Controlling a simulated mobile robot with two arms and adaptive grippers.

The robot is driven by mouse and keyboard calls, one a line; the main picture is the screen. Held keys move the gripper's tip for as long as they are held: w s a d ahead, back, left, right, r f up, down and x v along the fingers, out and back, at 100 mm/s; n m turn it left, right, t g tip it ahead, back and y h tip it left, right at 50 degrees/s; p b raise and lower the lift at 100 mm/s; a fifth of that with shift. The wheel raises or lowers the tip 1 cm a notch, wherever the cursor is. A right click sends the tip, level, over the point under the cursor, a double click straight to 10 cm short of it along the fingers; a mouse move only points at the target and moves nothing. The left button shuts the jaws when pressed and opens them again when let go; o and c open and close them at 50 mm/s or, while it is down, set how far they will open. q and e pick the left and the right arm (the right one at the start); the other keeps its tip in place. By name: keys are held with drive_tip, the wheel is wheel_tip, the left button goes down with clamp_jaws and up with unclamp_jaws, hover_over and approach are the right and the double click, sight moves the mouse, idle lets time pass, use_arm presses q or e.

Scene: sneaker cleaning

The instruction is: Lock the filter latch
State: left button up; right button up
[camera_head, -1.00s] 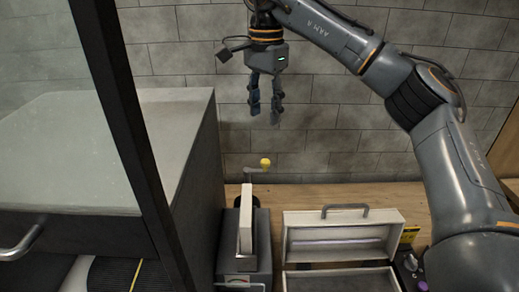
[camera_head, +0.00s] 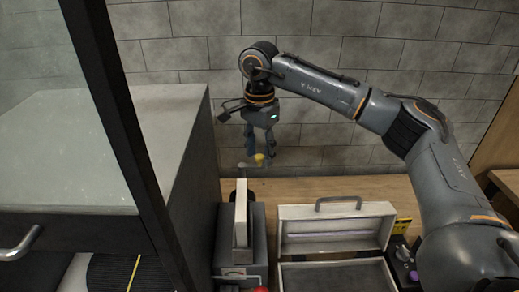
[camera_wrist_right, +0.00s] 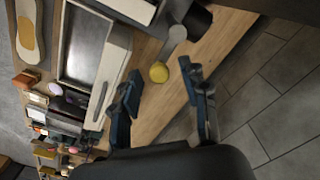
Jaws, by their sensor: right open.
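The filter latch is a metal lever with a yellow knob (camera_head: 259,159) at its end, on top of a dark grey machine (camera_head: 258,240) with a pale upright panel (camera_head: 241,212). In the right wrist view the yellow knob (camera_wrist_right: 159,72) lies just beyond and between the fingertips, with the grey lever arm (camera_wrist_right: 176,36) running up from it. My right gripper (camera_head: 260,158) is open and points down at the knob, seemingly apart from it; it also shows in the wrist view (camera_wrist_right: 162,77). My left gripper is not in view.
An open pale case (camera_head: 336,210) with a handle stands right of the machine on the wooden counter (camera_head: 385,187). A tall grey cabinet (camera_head: 150,125) stands close on the left. A tiled wall (camera_head: 330,130) is behind.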

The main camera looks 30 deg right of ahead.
clamp_jaws()
drive_tip(key=shift+s, duration=0.15)
drive_tip(key=shift+s+a+m+b, duration=0.3)
drive_tip(key=shift+a+m+b, duration=0.7)
drive_tip(key=shift+m, duration=2)
drive_tip(key=shift+s+a+m+b, duration=0.3)
drive_tip(key=shift+a+m+b, duration=0.65)
drive_tip(key=shift+m, duration=2.05)
drive_tip(key=shift+s+a+m+b, duration=0.3)
drive_tip(key=shift+a+m+b, duration=0.65)
drive_tip(key=shift+m, duration=2.05)
drive_tip(key=shift+a, duration=0.1)
unclamp_jaws()
